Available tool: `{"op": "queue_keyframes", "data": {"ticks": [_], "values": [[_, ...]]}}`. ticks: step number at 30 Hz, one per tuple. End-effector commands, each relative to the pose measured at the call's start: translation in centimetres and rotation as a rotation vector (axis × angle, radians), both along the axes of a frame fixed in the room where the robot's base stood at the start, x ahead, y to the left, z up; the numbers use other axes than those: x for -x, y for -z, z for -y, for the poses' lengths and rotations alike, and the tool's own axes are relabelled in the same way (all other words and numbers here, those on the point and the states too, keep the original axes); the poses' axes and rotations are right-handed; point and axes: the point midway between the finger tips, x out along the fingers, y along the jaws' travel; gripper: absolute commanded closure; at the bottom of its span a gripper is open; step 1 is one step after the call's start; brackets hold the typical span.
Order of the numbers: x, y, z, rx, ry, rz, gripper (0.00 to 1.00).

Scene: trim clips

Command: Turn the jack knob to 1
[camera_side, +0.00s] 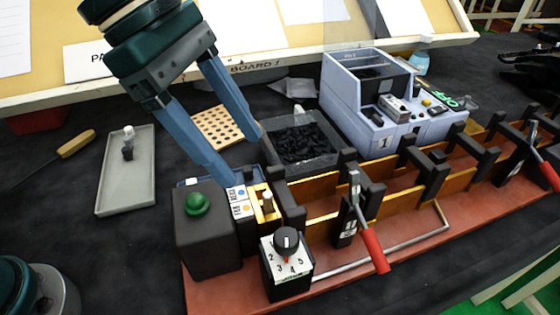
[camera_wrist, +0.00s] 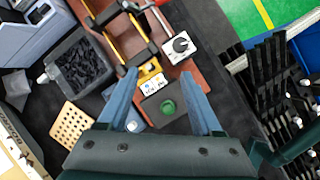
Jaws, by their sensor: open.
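The jack knob (camera_side: 286,240) is a round black knob on a white dial plate (camera_side: 300,266) at the front end of the red-brown fixture. In the wrist view the knob (camera_wrist: 181,45) lies beyond the right fingertip. My gripper (camera_side: 240,158) is open and empty, its blue fingers spread above and behind the green-button box. It also shows in the wrist view (camera_wrist: 159,74), apart from the knob.
A dark box with a green button (camera_side: 197,204) stands left of the knob. A red-handled lever (camera_side: 372,248) stands right of it. A bin of black clips (camera_side: 300,145), a grey machine (camera_side: 350,95), a perforated block (camera_side: 222,127) and a grey tray (camera_side: 125,180) are around.

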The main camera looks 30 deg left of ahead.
Motion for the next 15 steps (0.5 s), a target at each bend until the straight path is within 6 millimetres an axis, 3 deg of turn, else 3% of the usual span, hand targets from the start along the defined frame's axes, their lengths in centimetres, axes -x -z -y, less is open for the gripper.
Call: {"op": "queue_keyframes", "data": {"ticks": [5,15], "values": [[0.2,-1.1,-3.1,-0.028,0.014,0.093,0.33],[1.5,-1.5,-8.5,-0.16,0.17,0.286,0.33]]}}
